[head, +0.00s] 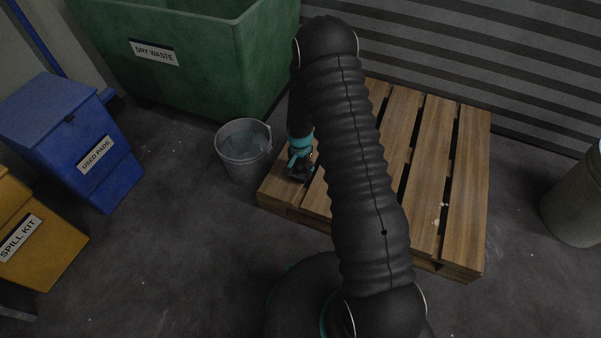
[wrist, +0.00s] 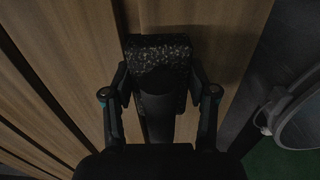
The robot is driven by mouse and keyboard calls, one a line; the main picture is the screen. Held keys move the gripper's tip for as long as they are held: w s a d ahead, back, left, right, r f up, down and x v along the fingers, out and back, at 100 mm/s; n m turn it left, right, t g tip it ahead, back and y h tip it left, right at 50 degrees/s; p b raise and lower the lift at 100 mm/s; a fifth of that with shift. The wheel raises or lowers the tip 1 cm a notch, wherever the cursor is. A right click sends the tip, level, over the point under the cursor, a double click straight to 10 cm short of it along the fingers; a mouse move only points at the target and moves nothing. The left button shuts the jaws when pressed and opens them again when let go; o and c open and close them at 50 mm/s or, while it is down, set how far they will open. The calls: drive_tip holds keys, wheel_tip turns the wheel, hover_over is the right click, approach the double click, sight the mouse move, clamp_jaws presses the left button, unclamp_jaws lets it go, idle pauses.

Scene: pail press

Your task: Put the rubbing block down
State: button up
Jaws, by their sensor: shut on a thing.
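The rubbing block (wrist: 160,62) is a dark, speckled block between the two fingers of my gripper (wrist: 160,100) in the wrist view. My gripper is shut on it. In the head view my gripper (head: 298,170) is at the left end of the wooden pallet (head: 432,180), low over its slats. The block is mostly hidden there by the gripper and the dim light. In the wrist view pallet slats (wrist: 65,50) lie behind the block. I cannot tell whether the block touches the wood.
A grey metal pail (head: 243,155) stands on the floor just left of the pallet. A green dry waste bin (head: 200,60) is behind it. A blue used pads bin (head: 65,135) and a yellow spill kit box (head: 35,235) stand at left. A drum (head: 575,205) is at right.

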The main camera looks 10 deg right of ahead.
drive_tip(key=shift+f, duration=0.85)
drive_tip(key=shift+f, duration=0.2)
drive_tip(key=o, duration=1)
drive_tip(key=shift+r, duration=0.1)
